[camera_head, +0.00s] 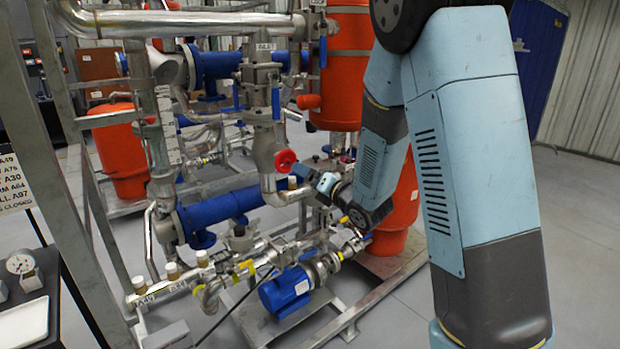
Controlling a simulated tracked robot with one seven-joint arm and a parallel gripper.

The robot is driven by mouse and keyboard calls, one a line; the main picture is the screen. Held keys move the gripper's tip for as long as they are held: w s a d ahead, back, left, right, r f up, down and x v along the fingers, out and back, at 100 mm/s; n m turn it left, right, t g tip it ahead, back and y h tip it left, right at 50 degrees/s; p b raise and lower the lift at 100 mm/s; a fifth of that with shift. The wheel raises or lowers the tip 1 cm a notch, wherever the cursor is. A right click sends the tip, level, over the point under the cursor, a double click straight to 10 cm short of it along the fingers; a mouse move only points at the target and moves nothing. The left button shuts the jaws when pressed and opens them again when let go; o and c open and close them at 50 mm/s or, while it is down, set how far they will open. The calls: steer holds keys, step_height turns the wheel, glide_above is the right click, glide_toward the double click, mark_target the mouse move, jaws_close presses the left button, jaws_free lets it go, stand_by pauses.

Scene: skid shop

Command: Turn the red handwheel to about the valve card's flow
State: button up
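The red handwheel (286,160) sits on the grey pipework in the middle of the picture, below a vertical valve body. My gripper (304,172) is close to its lower right side, at the end of my blue arm that comes in from the right. I cannot tell whether it touches the wheel. The fingers are small and dark here, and their opening is not clear. A white card with black lettering (14,188) stands at the left edge.
A blue motor pump (286,291) sits low on the skid, and a blue horizontal cylinder (218,214) lies below and left of the wheel. Orange tanks (345,75) stand behind. A grey frame post (40,130) rises at left. A round gauge (20,262) is at lower left.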

mark_target(287, 163)
steer(key=w+a+m, duration=0.2)
steer(key=w+m, duration=0.2)
steer(key=m, duration=0.1)
steer(key=w+a+m, duration=0.3)
steer(key=m, duration=0.3)
steer(key=w+a+m, duration=0.2)
steer(key=w+m, duration=0.2)
steer(key=m, duration=0.1)
steer(key=shift+w+a+r+m, duration=0.25)
steer(key=shift+w+a+m, duration=0.05)
stand_by(0.5)
steer(key=shift+f, duration=0.1)
steer(key=c, duration=0.9)
